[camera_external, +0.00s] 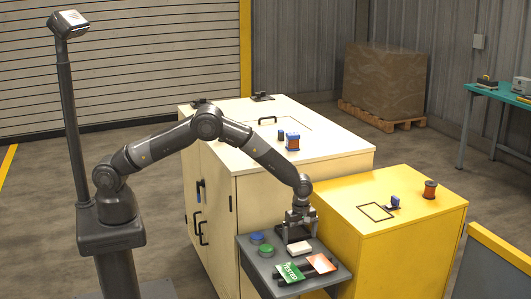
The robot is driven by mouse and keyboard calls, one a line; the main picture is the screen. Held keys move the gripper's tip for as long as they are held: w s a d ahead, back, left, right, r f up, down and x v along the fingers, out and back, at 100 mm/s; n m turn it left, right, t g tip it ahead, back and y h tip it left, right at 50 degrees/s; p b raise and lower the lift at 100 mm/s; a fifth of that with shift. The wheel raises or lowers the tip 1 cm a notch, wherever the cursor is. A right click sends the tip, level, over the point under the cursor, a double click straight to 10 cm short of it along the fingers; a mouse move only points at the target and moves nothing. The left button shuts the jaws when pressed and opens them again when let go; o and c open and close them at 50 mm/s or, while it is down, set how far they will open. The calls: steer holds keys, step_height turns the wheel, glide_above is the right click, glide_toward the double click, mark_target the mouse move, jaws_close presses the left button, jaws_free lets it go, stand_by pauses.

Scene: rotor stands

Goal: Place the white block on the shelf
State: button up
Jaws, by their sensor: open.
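The white block (299,248) lies flat on a small grey shelf (339,279) that juts out in front of the cabinets. My gripper (294,236) is over the back of this shelf, pointing down, just behind the block in the picture. It is open. The gap between its fingers is too small to make out, and I cannot tell whether a finger touches the block.
The grey shelf also carries a green button (266,250), a blue button (257,238), a green card (289,274) and an orange card (321,263). A cream cabinet (330,150) and a yellow cabinet (420,222) stand behind, with small parts on top.

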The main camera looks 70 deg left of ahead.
step_height(320, 180, up, 7)
step_height(320, 180, up, 16)
steer(key=m+t, duration=0.1)
steer(key=m, duration=0.3)
glide_above(299, 246)
steer(key=s+a, duration=0.4)
steer(key=a, duration=0.4)
steer(key=s+a+r+m+t+h, duration=0.1)
steer(key=s+a+r+m, duration=0.3)
steer(key=s+a+r, duration=0.45)
steer(key=s+a+r+m+t, duration=0.1)
steer(key=s+a+r+m, duration=0.2)
steer(key=s, duration=0.4)
steer(key=s+a+r+m+t, duration=0.1)
steer(key=s+a+r, duration=0.25)
steer(key=s, duration=0.25)
steer(key=s+a+m, duration=0.1)
steer(key=s+m, duration=0.2)
steer(key=s, duration=0.4)
steer(key=s+a+m+t+y, duration=0.1)
steer(key=s+a+m, duration=0.1)
steer(key=s, duration=0.5)
steer(key=shift+s+a+f+m+t, duration=0.15)
steer(key=shift+s+f+m+t, duration=0.2)
steer(key=shift+m, duration=0.15)
